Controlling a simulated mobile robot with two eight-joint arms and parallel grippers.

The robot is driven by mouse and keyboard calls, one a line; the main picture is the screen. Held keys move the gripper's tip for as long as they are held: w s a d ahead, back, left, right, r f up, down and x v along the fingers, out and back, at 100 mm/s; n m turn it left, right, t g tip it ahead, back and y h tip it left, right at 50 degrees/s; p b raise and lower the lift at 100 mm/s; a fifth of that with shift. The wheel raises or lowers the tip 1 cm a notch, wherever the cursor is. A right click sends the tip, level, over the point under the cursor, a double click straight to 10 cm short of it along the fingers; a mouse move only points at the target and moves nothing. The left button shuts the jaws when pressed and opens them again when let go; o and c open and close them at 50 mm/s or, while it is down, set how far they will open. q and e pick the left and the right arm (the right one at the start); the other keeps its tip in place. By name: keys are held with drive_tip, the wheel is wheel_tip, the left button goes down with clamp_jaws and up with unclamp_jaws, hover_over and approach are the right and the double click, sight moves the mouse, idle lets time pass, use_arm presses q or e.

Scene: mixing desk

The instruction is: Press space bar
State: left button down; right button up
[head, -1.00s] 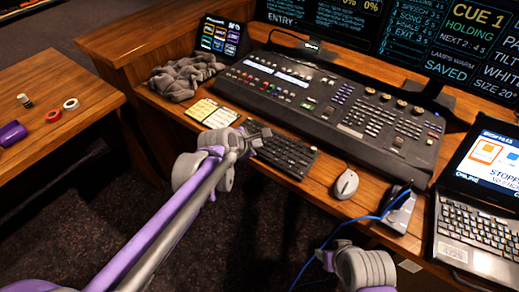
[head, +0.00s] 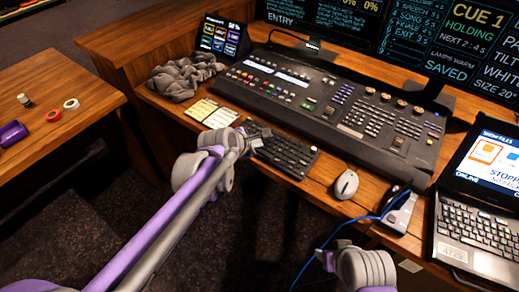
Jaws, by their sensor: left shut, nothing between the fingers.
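A small black keyboard (head: 287,154) lies on the desk in front of the mixing console. Its left end is partly hidden by my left gripper (head: 260,138), which is shut and empty over that end. The space bar cannot be made out at this size, and I cannot tell whether the fingertips touch the keys. My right gripper (head: 322,255) is low at the bottom, off the desk's front edge; its fingers are too small and unclear to read.
The mixing console (head: 330,105) stands behind the keyboard. A mouse (head: 346,185) is to its right, then a grey device (head: 399,208) with a blue cable (head: 350,222) and a laptop (head: 478,210). Note cards (head: 212,112) and a grey cloth (head: 185,77) lie to the left.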

use_arm(q)
drive_tip(key=shift+f, duration=0.1)
drive_tip(key=shift+f, duration=0.35)
drive_tip(key=shift+f+b, duration=0.3)
drive_tip(key=shift+b, duration=0.05)
idle(0.4)
drive_tip(key=shift+r+p, duration=0.6)
drive_tip(key=shift+r, duration=0.15)
wheel_tip(320, 180, up, 5)
drive_tip(key=p, duration=0.4)
idle(0.3)
idle(0.4)
